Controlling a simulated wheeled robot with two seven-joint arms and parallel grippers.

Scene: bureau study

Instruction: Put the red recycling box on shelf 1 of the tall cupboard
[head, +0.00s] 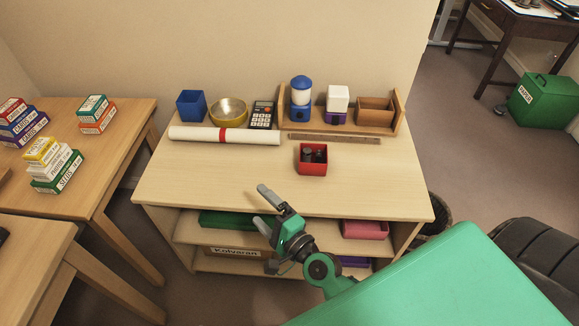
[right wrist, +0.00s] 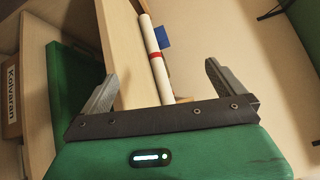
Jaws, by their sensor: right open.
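My right gripper (head: 264,207) is open and empty in front of the low shelf unit, near its top's front edge. Its two grey fingers also show spread apart in the right wrist view (right wrist: 160,82), with nothing between them. I see no box that is clearly the red recycling box. The only red box is a small open one (head: 313,168) with dark items in it, on the unit's top, apart from the gripper. The tall cupboard and its shelf 1 are not in view. My left gripper is not in view.
The low wooden unit (head: 220,172) bears a white roll (head: 240,137), a bowl (head: 228,112) and a calculator (head: 262,115). A green labelled box (head: 540,103) stands on the floor at the far right. Small tables with stacked boxes are on the left.

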